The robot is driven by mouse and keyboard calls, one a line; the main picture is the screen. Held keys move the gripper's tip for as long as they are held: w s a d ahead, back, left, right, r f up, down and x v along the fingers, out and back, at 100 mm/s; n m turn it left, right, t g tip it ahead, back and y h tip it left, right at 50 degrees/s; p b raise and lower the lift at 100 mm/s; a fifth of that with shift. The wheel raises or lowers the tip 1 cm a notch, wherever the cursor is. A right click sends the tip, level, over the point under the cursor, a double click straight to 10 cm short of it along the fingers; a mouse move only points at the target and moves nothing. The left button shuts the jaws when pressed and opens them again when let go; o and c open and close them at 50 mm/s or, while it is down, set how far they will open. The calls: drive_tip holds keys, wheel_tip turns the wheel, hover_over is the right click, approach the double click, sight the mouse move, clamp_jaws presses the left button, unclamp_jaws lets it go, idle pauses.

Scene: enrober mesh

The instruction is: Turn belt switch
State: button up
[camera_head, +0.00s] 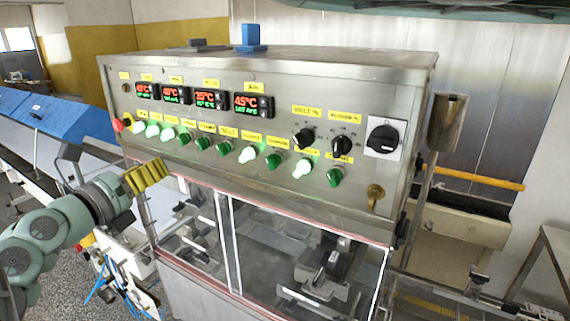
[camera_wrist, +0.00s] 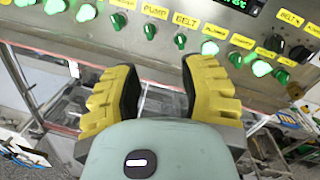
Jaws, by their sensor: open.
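The belt switch (camera_head: 224,149) is a small dark green knob under a yellow label in the lower row of the steel control panel (camera_head: 290,85). My gripper (camera_head: 147,175) has yellow ridged fingers and is left of and below the switch in the head view. In the wrist view my gripper (camera_wrist: 158,78) is open and empty, fingers spread below the knob row. It appears apart from the panel.
Neighbouring knobs sit close on both sides, including a lit one (camera_head: 247,154). A red button (camera_head: 117,125) is at the row's left end. Black dials (camera_head: 342,146) and a key (camera_head: 375,195) are to the right. Clear panes (camera_head: 265,240) lie below the panel.

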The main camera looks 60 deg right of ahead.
sight(217, 147)
drive_tip(key=d+p, duration=0.1)
drive_tip(key=d, duration=0.3)
drive_tip(key=s+d+g+p, duration=0.1)
drive_tip(key=d+p, duration=0.1)
drive_tip(key=d, duration=0.3)
drive_tip(key=d+g+p, duration=0.1)
drive_tip(key=d+p, duration=0.1)
drive_tip(key=d, duration=0.3)
drive_tip(key=shift+s+d, duration=0.25)
drive_tip(key=shift+w+d+f+p, duration=0.15)
drive_tip(key=shift+d+p, duration=0.2)
drive_tip(key=shift+d, duration=0.75)
drive_tip(key=shift+o, duration=0.5)
clamp_jaws()
